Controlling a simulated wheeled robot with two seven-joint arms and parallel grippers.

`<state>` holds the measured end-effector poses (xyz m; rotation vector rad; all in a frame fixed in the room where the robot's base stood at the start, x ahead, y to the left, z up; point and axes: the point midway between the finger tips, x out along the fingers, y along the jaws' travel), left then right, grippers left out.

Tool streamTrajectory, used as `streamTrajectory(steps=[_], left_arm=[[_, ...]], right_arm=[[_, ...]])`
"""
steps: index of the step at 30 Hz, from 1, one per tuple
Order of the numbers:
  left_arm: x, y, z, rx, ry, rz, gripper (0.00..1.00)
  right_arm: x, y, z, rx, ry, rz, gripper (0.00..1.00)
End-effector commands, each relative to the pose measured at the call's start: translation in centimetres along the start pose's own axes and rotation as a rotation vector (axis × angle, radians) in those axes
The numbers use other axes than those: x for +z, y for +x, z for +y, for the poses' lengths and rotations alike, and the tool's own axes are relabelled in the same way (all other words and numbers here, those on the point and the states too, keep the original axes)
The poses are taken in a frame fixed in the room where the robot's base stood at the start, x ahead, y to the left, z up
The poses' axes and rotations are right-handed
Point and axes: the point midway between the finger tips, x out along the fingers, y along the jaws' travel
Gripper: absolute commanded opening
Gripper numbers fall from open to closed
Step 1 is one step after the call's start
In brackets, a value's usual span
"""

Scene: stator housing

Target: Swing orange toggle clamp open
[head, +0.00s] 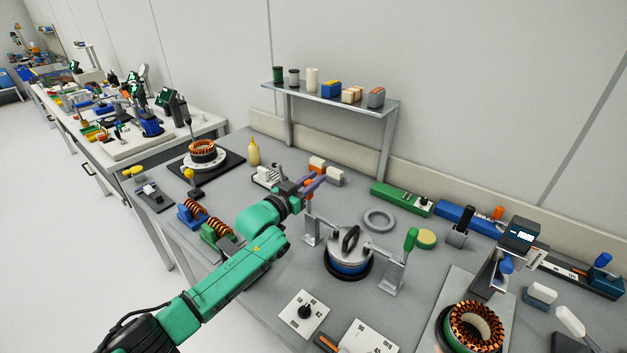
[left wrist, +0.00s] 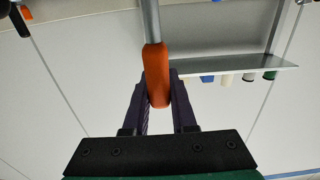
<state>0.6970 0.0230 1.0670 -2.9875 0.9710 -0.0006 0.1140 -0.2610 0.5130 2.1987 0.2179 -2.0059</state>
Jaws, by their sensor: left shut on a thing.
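The orange toggle clamp handle (left wrist: 157,75) shows in the left wrist view, on a grey metal rod that runs up out of the picture. My left gripper (head: 318,182) is shut on this handle, with one purple finger on each side of it. In the head view the gripper hides most of the handle. The clamp's metal stand (head: 312,232) rises left of the round stator housing (head: 348,262), which has a silver lid with a black handle. A second clamp with a green handle (head: 411,239) stands upright on the right. My right gripper is not in view.
A grey ring (head: 379,219) and a green box (head: 401,199) lie behind the housing. A dial plate (head: 304,313) lies in front. A copper-wound stator (head: 475,326) stands at the right. A shelf (head: 335,99) stands against the wall at the back.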

Motion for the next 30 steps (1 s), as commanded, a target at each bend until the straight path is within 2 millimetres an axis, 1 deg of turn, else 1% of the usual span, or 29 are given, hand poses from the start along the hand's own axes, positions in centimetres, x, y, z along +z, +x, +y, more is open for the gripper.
streamTrajectory(steps=[17, 23, 30], left_arm=[[0.2, 0.0, -0.1, 0.0, -0.011, -0.002, 0.0], [0.5, 0.0, -0.8, -0.001, -0.074, -0.002, 0.0], [1.0, 0.0, -2.3, -0.002, -0.228, -0.002, 0.0]], right_arm=[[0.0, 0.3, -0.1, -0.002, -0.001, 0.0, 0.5], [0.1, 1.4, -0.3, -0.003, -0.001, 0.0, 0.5], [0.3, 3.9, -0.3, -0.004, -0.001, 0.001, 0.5]])
